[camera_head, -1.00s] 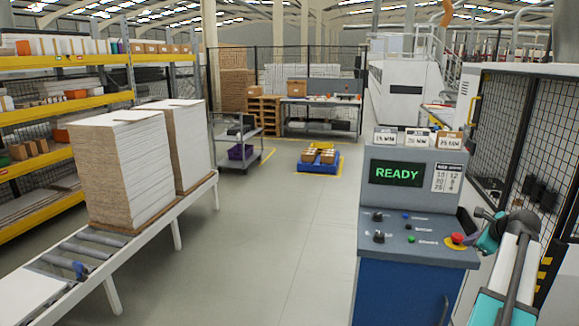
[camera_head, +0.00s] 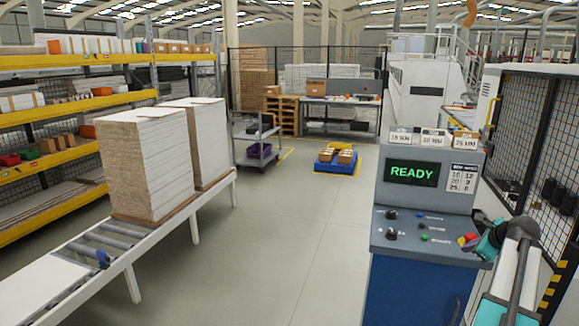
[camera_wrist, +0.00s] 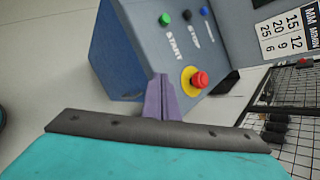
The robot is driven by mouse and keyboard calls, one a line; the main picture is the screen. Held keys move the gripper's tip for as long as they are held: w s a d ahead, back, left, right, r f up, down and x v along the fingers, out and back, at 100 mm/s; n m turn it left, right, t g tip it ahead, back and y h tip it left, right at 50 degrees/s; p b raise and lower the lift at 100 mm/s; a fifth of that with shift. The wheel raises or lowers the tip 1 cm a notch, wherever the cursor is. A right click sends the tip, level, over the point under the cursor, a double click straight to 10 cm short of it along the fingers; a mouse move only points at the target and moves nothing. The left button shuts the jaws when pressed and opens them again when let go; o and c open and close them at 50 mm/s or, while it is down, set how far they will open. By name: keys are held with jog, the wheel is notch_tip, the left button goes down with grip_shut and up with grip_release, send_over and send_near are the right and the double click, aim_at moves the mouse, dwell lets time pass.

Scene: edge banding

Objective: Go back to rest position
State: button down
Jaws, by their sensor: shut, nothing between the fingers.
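My gripper (camera_wrist: 160,98) shows in the wrist view as two purple-grey fingers closed together, with nothing between them. Behind them is the control console (camera_wrist: 130,50) with its red stop button (camera_wrist: 199,80) on a yellow ring. In the head view my gripper (camera_head: 473,242) is at the right edge of the console (camera_head: 408,290), close to the red button (camera_head: 470,236) and partly covering it. I cannot tell whether they touch. The console's screen (camera_head: 411,172) reads READY in green.
A roller conveyor (camera_head: 95,252) carries two board stacks (camera_head: 145,165) at the left, beside a yellow-beamed shelf (camera_head: 75,120). A grey cart (camera_head: 257,157) and blue pallet (camera_head: 338,168) stand farther back. A mesh fence (camera_head: 520,120) stands at the right. The middle floor is clear.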

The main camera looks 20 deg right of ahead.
jog(key=w+a+f+n+g+y+b, duration=0.1)
jog(key=w+a+f+n+y, duration=0.1)
jog(key=w+a+f, duration=0.7)
jog(key=w+a+f+n+g+y, duration=0.15)
jog(key=w+a+f, duration=0.35)
jog(key=a+f, duration=0.65)
jog(key=s+a+f+n+g+y+b, duration=0.1)
jog(key=a+f+n, duration=0.1)
jog(key=a+f, duration=0.8)
jog(key=a+f+n+g+y+b, duration=0.15)
jog(key=a+f, duration=0.55)
jog(key=a, duration=0.7)
jog(key=s+a+f+n+g, duration=0.5)
jog(key=s+a+f+n, duration=0.3)
jog(key=s+a+f, duration=1)
jog(key=s+a+f+n+g+h, duration=0.1)
jog(key=s+n+g, duration=0.1)
jog(key=s+n, duration=0.6)
jog(key=s+a+f+n+g+h+b, duration=0.1)
jog(key=s+n+g+h, duration=0.1)
jog(key=s+n, duration=0.6)
jog(key=s, duration=0.3)
jog(key=shift+a, duration=0.4)
